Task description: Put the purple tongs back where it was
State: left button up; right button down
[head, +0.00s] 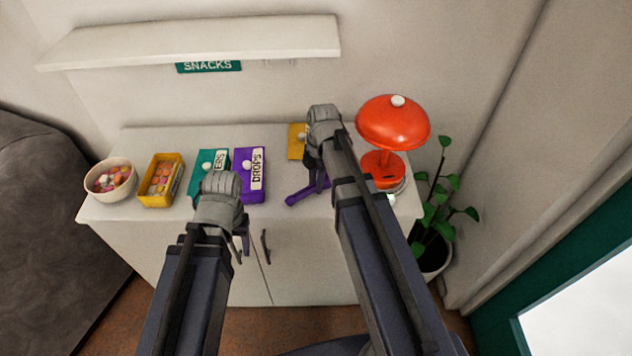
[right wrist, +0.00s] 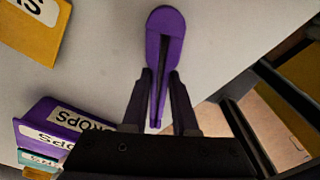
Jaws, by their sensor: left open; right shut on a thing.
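The purple tongs (head: 296,197) are over the right part of the white cabinet top, partly hidden by my right gripper in the head view. My right gripper (head: 316,180) is shut on the tongs. In the right wrist view the tongs (right wrist: 165,35) lie lengthwise between the two dark fingers, with the rounded end pointing away from the gripper. I cannot tell whether they touch the cabinet top. My left gripper (head: 240,240) is open and empty, in front of the cabinet's front edge, below the purple box labelled DROPS (head: 243,190).
On the cabinet top (head: 275,192) stand a bowl of sweets (head: 110,182), an open yellow box (head: 155,201), a teal box (head: 205,160), another yellow box (head: 296,143) and a red lamp (head: 393,125). A shelf (head: 190,40) hangs above. A plant (head: 437,215) stands right.

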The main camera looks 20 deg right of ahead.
jog(key=shift+f, duration=0.15)
jog(key=c, duration=1.2)
grip_release()
jog(key=o, duration=0.6)
notch_tip(320, 180, up, 8)
jog(key=p, duration=0.7)
jog(key=shift+d+p, duration=0.35)
